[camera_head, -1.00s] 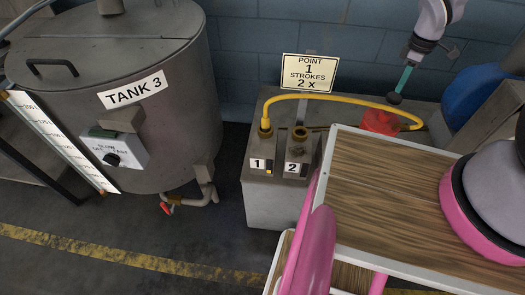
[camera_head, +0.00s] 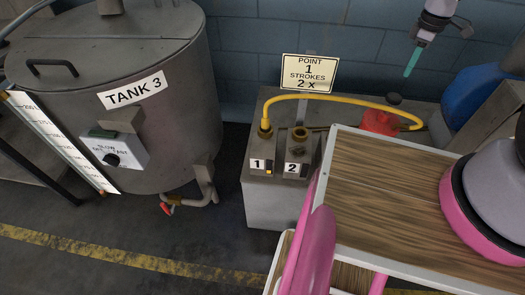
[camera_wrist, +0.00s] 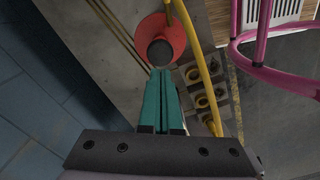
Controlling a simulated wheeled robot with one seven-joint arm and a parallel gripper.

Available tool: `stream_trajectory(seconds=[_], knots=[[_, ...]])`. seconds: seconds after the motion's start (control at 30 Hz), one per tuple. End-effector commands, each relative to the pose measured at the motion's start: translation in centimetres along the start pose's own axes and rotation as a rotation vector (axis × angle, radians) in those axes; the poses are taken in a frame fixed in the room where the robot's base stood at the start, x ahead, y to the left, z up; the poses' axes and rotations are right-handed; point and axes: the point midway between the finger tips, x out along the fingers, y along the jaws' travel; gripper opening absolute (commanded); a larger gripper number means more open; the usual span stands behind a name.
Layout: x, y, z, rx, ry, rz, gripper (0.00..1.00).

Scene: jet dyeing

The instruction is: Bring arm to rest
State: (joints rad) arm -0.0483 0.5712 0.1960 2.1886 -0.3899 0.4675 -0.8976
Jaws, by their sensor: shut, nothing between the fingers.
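My gripper (camera_head: 411,70) hangs at the upper right in the head view, its teal fingers pointing down. It is shut and empty, above and apart from the red pump (camera_head: 379,121) with its dark knob (camera_head: 394,99). In the wrist view the closed teal fingers (camera_wrist: 160,78) point toward the dark round knob (camera_wrist: 160,51) on the red body (camera_wrist: 178,25). The gap between fingertips and knob is hard to judge in that view.
A yellow hose (camera_head: 340,97) arches from port 1 (camera_head: 264,143) to the pump's right side. Port 2 (camera_head: 298,150) is beside it. A sign (camera_head: 309,72) stands behind. Tank 3 (camera_head: 140,130) is at left. A blue drum (camera_head: 470,95) is at right.

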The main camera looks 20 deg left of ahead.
Motion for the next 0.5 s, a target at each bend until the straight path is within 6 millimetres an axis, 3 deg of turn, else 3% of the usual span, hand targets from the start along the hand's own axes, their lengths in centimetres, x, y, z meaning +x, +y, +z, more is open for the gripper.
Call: stream_trajectory(seconds=[0.33, 0.43, 0.5], knots=[[-0.7, 0.1, 0.1, 0.017, 0.002, 0.008, 0.0], [-3.0, 0.5, 0.6, 0.082, 0.009, 0.036, 0.0], [-5.5, 0.6, 1.1, 0.162, 0.02, 0.065, 0.0]])
